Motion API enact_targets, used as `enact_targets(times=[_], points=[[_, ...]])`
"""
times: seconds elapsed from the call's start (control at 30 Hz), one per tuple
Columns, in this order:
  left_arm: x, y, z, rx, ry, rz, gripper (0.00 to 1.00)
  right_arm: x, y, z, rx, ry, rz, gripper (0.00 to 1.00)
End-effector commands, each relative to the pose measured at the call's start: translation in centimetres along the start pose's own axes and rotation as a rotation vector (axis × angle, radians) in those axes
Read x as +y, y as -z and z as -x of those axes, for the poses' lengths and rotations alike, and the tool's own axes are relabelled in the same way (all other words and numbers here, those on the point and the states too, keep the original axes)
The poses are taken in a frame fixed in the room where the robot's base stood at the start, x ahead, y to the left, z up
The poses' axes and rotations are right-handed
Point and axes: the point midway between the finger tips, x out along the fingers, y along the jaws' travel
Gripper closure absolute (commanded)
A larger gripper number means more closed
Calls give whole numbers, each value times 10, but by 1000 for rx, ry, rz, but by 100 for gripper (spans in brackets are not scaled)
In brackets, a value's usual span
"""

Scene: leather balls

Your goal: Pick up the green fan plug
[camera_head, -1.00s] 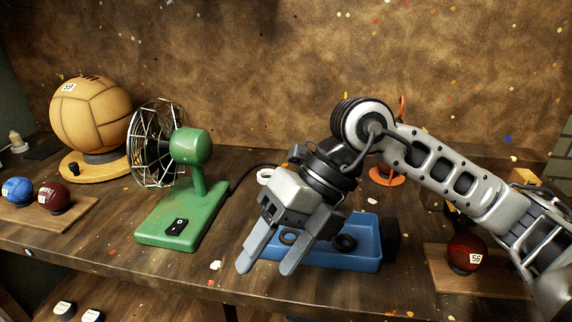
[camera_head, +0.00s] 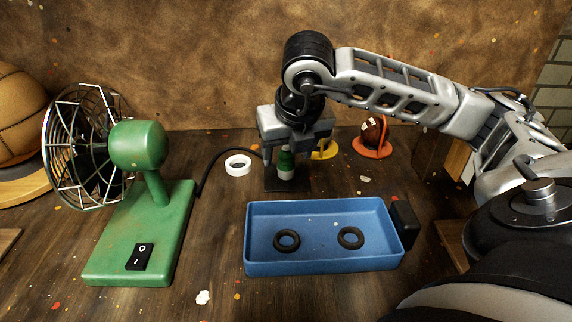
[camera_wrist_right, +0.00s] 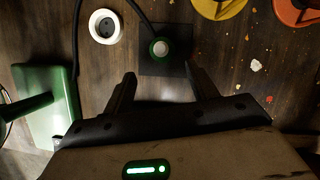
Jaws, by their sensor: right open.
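The green fan plug (camera_head: 286,165), green with a white part, stands on a dark square base (camera_head: 288,186) behind the blue tray in the head view. In the right wrist view the plug (camera_wrist_right: 159,48) shows as a round pale top with a green rim. My right gripper (camera_wrist_right: 160,74) is open and points down at the plug. The plug lies between the lines of the two fingers, slightly beyond their tips in the wrist view. I cannot tell whether they touch it. A black cord runs from the green fan (camera_head: 140,230) toward the plug. My left gripper is not in view.
A blue tray (camera_head: 325,263) with two black rings lies in front of the plug. A white round socket-like piece (camera_head: 237,165) is left of it. Yellow (camera_head: 325,149) and orange (camera_head: 372,149) stands are to the right; the orange one holds a brown ball.

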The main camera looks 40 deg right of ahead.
Motion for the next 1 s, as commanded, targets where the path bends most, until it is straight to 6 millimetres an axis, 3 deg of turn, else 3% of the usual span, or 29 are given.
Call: enact_targets(times=[0.17,0.5,0.77,0.93,1.0], points=[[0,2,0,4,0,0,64,-2,-2,-11,1,2,-2,42],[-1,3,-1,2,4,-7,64,-8,-9,-54,2,0,1,42],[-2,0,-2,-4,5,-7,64,-8,-9,-57,0,-1,1,42],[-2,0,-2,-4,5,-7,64,-8,-9,-57,1,-1,1,86],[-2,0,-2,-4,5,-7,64,-8,-9,-57,1,-1,1,88]])
